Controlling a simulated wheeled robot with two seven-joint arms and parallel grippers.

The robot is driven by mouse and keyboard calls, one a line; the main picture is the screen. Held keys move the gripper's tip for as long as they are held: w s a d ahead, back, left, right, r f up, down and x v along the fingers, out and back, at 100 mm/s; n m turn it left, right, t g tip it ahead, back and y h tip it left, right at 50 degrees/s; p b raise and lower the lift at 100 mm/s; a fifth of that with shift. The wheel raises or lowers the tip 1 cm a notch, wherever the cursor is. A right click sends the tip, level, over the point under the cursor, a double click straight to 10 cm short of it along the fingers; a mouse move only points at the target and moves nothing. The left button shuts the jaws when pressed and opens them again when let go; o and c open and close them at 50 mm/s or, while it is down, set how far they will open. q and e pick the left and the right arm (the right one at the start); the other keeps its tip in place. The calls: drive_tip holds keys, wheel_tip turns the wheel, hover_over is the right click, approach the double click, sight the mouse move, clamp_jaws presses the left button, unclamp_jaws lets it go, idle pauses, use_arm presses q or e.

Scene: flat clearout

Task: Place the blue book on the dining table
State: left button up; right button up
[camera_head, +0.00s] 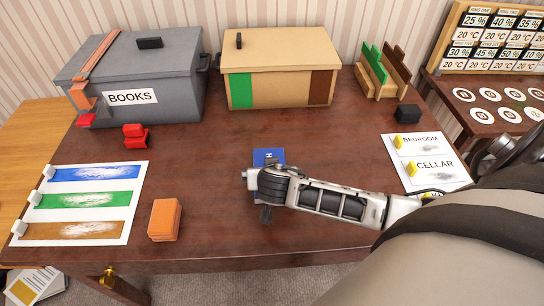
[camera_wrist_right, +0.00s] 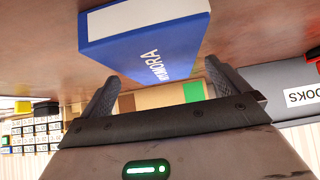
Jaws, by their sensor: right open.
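The blue book (camera_head: 268,157) is on the dark wooden table (camera_head: 330,155), partly hidden behind my right wrist in the head view. In the right wrist view the blue book (camera_wrist_right: 150,45) shows a white page edge and white lettering on its blue cover. My right gripper (camera_wrist_right: 160,88) is open and empty. The book is just ahead of its fingertips; I cannot tell whether they reach around it. In the head view my right gripper (camera_head: 266,190) is low over the middle of the table. My left gripper is not in view. Which table is the dining table is not marked.
A grey BOOKS box (camera_head: 170,75) and a tan box (camera_head: 275,60) stand at the back. An orange block (camera_head: 164,220), a red object (camera_head: 135,136) and a striped sheet (camera_head: 128,190) lie left. A label sheet (camera_head: 420,150) and black cube (camera_head: 407,113) are right. A lighter wooden surface (camera_head: 30,140) is at far left.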

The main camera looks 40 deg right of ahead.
drive_tip(key=v, duration=0.9)
drive_tip(key=shift+s+r, duration=0.1)
drive_tip(key=shift+r, duration=0.05)
